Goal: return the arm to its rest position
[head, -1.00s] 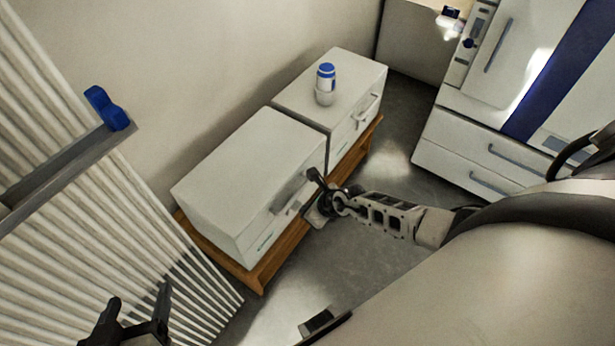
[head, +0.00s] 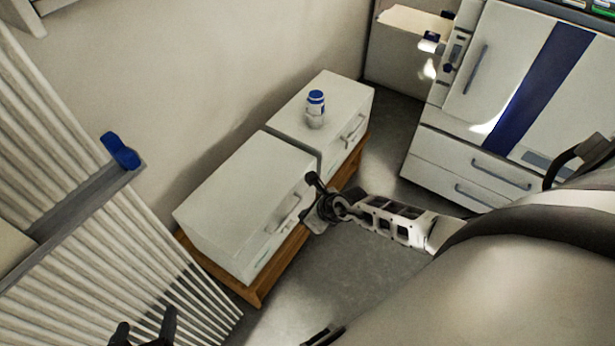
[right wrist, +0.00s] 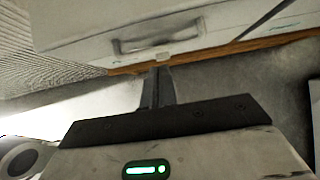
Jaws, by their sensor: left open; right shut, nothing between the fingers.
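My right gripper (head: 312,181) is shut and empty. In the head view it is beside the front of the near white cabinet (head: 235,193); I cannot tell whether it touches. In the right wrist view its closed fingers (right wrist: 158,88) point toward the drawer front with a grey handle (right wrist: 157,42). My left gripper (head: 146,328) is open and empty at the bottom left edge of the head view, partly cut off. My right arm (head: 395,220) reaches in from the right.
Two white drawer cabinets stand on a low wooden base (head: 250,290). A white bottle with a blue cap (head: 315,108) stands on the far cabinet (head: 345,110). A large white cabinet with a blue stripe (head: 530,85) is at right. Grey floor (head: 375,265) lies open between. A ribbed wall (head: 100,270) is at left.

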